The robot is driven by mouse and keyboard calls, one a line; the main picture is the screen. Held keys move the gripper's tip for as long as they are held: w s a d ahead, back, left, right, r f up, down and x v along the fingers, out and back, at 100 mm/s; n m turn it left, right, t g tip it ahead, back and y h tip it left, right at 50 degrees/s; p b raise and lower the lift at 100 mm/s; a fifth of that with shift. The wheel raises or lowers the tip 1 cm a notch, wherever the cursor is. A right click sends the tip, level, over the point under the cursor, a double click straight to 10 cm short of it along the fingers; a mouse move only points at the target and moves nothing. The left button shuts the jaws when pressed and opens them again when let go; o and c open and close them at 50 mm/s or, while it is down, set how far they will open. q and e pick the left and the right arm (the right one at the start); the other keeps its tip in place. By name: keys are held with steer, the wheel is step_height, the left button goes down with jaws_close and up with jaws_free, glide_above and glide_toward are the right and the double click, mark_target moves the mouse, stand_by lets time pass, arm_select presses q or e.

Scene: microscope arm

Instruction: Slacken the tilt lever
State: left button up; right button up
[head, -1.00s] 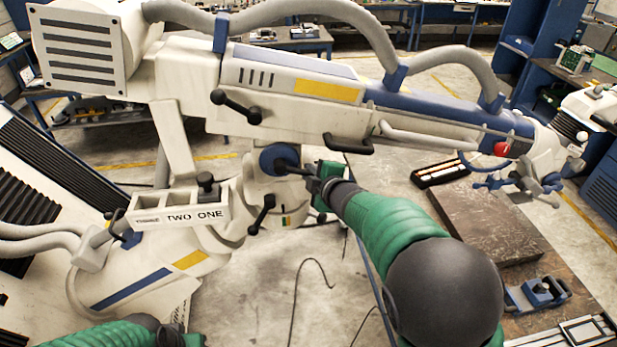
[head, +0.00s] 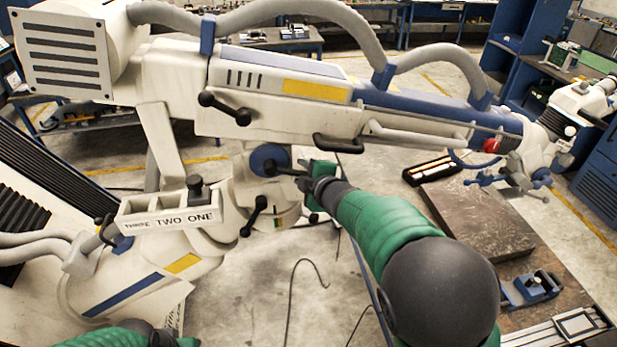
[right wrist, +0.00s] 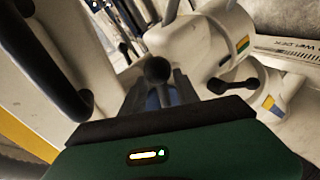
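A black lever (head: 288,171) sticks out to the right from a blue round hub (head: 268,157) under the white microscope arm (head: 270,115). I take it for the tilt lever. My right gripper (head: 306,183) is at the lever's outer end. In the right wrist view a black ball knob (right wrist: 157,70) shows between the two fingers (right wrist: 160,92), which stand apart on either side of it. I see no clear grip on it. My left gripper (head: 165,340) is only partly in view at the bottom edge, and its fingers cannot be made out.
Another black lever (head: 254,215) hangs just below the hub, and a two-knobbed handle (head: 224,107) sits on the arm above. A box labelled THREE TWO ONE (head: 170,214) is at left.

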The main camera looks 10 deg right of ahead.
steer(key=b+v, duration=0.2)
steer(key=v, duration=1.4)
steer(key=shift+s+d+b, duration=0.15)
steer(key=shift+s+b, duration=0.15)
steer(key=shift+b, duration=0.05)
steer(key=shift+w, duration=0.15)
steer(key=s+d+f+m+g+h+b, duration=0.1)
steer(key=s+d+f+m+g+b, duration=0.15)
steer(key=f, duration=0.45)
steer(key=s+d+f+m+g+h+b, duration=0.1)
steer(key=s+f+m+b, duration=0.15)
steer(key=f, duration=0.55)
steer(key=s+d+f+m+g+h+b, duration=0.1)
steer(key=f+m+b, duration=0.25)
steer(key=f, duration=0.35)
steer(key=s+f+m+g+b, duration=0.4)
steer(key=s+f+m+g, duration=0.2)
steer(key=s+f, duration=0.7)
step_height(320, 180, down, 4)
steer(key=shift+s+d+r+m, duration=0.2)
steer(key=shift+r+m, duration=0.05)
steer(key=shift+m, duration=0.9)
